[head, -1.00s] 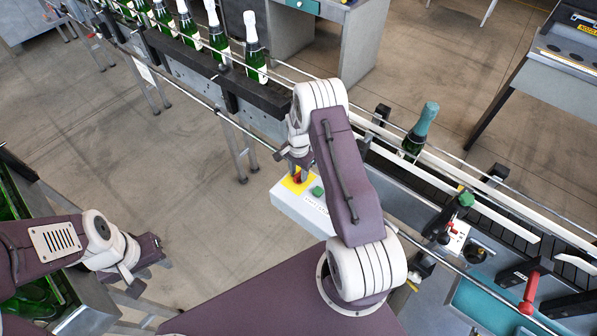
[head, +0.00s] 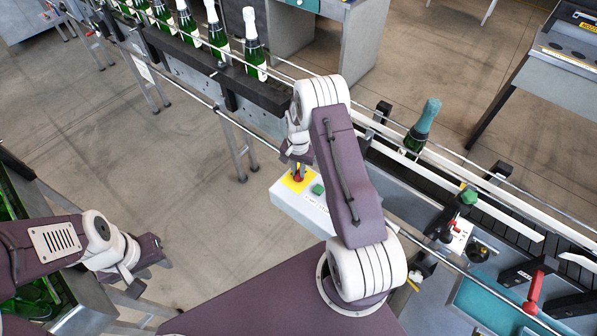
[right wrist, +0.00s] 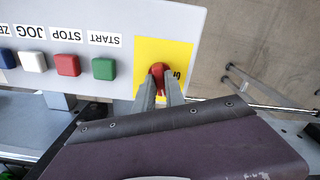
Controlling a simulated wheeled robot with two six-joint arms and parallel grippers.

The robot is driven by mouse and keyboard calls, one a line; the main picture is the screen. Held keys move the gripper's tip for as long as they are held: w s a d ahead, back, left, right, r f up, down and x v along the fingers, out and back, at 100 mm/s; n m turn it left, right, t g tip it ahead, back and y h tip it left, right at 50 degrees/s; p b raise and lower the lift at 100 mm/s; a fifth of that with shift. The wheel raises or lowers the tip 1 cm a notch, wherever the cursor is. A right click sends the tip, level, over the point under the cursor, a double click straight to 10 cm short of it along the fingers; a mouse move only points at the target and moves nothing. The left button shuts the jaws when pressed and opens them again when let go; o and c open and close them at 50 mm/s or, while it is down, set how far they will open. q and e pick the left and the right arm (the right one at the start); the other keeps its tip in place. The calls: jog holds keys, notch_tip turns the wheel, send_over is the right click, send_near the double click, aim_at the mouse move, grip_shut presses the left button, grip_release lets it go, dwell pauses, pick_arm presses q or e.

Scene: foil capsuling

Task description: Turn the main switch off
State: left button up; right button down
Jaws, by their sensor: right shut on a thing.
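The main switch is a red knob (right wrist: 158,76) on a yellow plate (right wrist: 178,54) at the end of a pale control box (head: 290,208). In the head view the red knob (head: 298,178) shows just below my right gripper. My right gripper (right wrist: 160,84) is shut on the red knob, with a finger on each side of it. The knob's lower part and part of the plate's lettering are hidden by the fingers. My left gripper (head: 160,250) is at the lower left, far from the box; its fingertips are too small to read.
Beside the switch are a green START button (right wrist: 103,68), a red STOP button (right wrist: 67,65), a white JOG button (right wrist: 33,61) and a blue button (right wrist: 7,58). A conveyor rail (head: 215,75) with several bottles runs behind. A foil-topped bottle (head: 420,130) stands further right.

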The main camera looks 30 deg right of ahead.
aim_at(298, 172)
jog(key=n+b, duration=0.1)
jog(key=n, duration=0.2)
jog(key=shift+n, duration=0.4)
jog(key=n, duration=0.3)
jog(key=shift+n+b, duration=0.3)
jog(key=n, duration=0.6)
jog(key=shift+b, duration=0.4)
jog(key=shift+n, duration=0.4)
jog(key=c, duration=1.4)
grip_release()
jog(key=shift+r, duration=0.1)
jog(key=shift+w+r, duration=0.1)
jog(key=shift+r, duration=0.25)
notch_tip(298, 172, up, 8)
jog(key=b, duration=0.1)
jog(key=shift+r, duration=0.15)
